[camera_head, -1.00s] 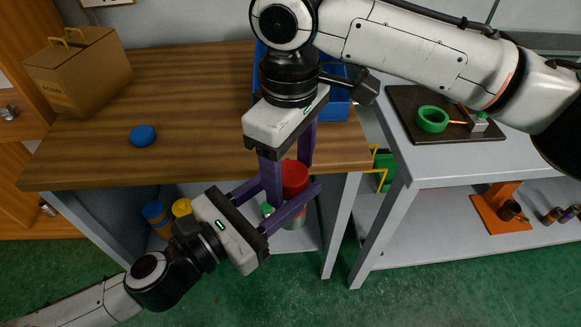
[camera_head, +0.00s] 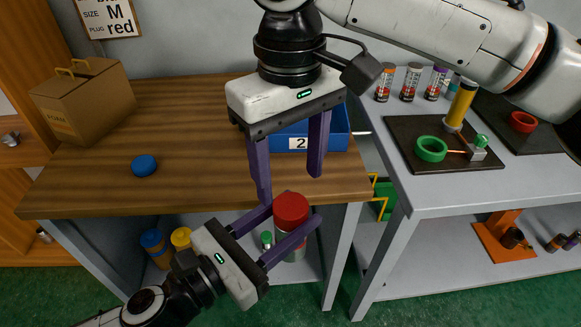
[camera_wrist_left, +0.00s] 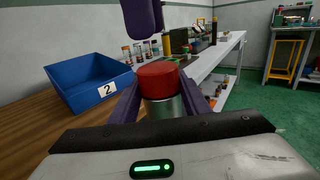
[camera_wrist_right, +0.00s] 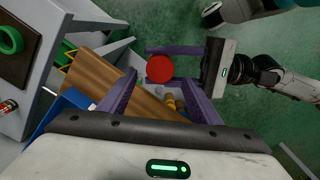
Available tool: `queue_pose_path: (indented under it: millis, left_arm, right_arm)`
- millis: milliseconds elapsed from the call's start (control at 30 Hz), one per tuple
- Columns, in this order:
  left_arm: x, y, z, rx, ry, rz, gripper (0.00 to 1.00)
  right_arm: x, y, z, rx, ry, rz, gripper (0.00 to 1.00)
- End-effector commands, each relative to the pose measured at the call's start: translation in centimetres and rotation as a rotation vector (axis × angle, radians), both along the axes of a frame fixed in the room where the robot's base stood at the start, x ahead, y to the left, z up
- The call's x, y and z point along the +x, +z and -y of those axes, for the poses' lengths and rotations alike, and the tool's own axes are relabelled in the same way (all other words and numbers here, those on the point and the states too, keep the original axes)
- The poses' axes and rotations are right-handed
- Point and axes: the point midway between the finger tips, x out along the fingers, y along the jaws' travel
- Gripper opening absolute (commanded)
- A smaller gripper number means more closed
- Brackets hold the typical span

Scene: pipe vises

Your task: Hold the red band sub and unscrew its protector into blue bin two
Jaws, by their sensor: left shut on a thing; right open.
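My left gripper (camera_head: 291,222) is shut on the sub (camera_head: 294,252), a grey metal cylinder standing upright in front of the table's edge. A red cap (camera_head: 291,208), which looks like its protector, sits on top; it also shows between the left fingers in the left wrist view (camera_wrist_left: 158,80). No separate red band can be made out. My right gripper (camera_head: 289,190) is open and empty, fingers pointing down, just above the cap. In the right wrist view the cap (camera_wrist_right: 160,68) lies beyond and between the open fingertips. Blue bin two (camera_head: 335,138) stands on the table behind the right gripper.
A blue cap (camera_head: 144,165) and a cardboard box (camera_head: 82,100) are on the wooden table (camera_head: 190,185). The right-hand bench holds a dark mat (camera_head: 400,130) with a green ring (camera_head: 431,149), a yellow cylinder (camera_head: 460,105) and several cans. Yellow and blue containers are on the lower shelf.

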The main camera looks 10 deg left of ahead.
Motion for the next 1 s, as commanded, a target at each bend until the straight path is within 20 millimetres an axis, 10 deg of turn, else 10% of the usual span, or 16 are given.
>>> queue_pose_path:
  millis: [1000]
  left_arm:
    - [0.0,0.3,0.0,-0.002,-0.001,0.005,0.00]
  right_arm:
    - [0.0,-7.1,0.0,0.001,-0.156,0.001,0.58]
